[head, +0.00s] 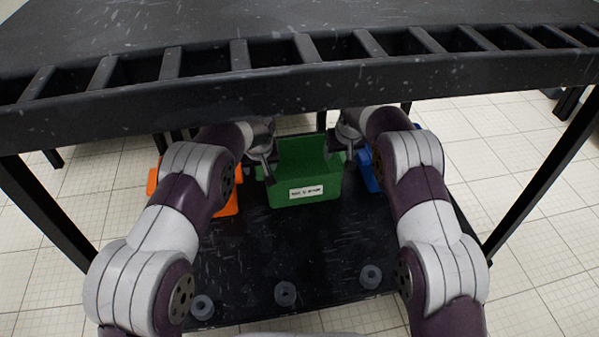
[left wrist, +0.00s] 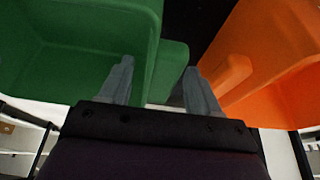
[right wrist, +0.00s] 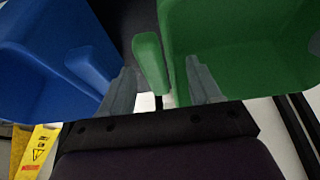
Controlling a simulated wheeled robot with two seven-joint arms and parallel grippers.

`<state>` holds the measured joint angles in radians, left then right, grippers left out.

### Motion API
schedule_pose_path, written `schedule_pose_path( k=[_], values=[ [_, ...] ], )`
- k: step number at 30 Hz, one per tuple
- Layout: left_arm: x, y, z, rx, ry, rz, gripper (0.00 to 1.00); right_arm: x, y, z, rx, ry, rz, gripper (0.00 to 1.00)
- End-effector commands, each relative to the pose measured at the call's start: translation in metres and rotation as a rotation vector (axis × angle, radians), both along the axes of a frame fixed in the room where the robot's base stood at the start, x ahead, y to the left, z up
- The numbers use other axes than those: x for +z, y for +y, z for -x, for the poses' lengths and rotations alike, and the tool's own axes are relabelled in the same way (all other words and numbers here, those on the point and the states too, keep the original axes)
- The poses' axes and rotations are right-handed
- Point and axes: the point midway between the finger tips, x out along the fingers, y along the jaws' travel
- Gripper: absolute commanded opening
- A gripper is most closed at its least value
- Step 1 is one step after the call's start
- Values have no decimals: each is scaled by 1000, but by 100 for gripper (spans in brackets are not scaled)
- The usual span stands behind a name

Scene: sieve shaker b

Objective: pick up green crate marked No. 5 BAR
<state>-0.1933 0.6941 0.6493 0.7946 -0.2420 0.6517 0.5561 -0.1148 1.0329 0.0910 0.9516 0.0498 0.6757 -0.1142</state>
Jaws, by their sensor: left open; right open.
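The green crate (head: 305,165) stands on the lower black shelf, with a white label on its near wall; the label's text is too small to read. It also shows in the left wrist view (left wrist: 70,45) and right wrist view (right wrist: 240,50). My left gripper (head: 266,168) is open at the crate's left side, its fingers on either side of the green side handle (left wrist: 172,68). My right gripper (head: 338,150) is open at the right side, its fingers on either side of the other handle (right wrist: 150,62). Whether the fingers touch the crate, I cannot tell.
An orange crate (head: 230,205) stands close on the left and a blue crate (head: 368,172) close on the right. The black upper frame (head: 300,82) runs above the crates. Several grey round pieces, one here (head: 285,293), line the shelf's front edge. The shelf between is clear.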

Motion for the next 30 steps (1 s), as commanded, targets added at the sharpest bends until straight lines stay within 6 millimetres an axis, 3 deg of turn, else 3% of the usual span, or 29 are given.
schedule_pose_path(
  k=[9, 15, 23, 30],
  values=[
    [-2, 0, -1, 0, 0, 0, 60, -2, 0, -1, 0, -1, 0, 60],
    [-2, 0, -1, 0, 0, 0, 0, -1, 0, -1, 0, 0, 0, 0],
    [1, 0, -1, 0, -1, 1, 0, 1, 0, -1, 0, -2, 0, 0],
    [30, 0, -1, 0, -2, 1, 0, 30, 0, -1, -1, -3, -1, 0]
  ],
)
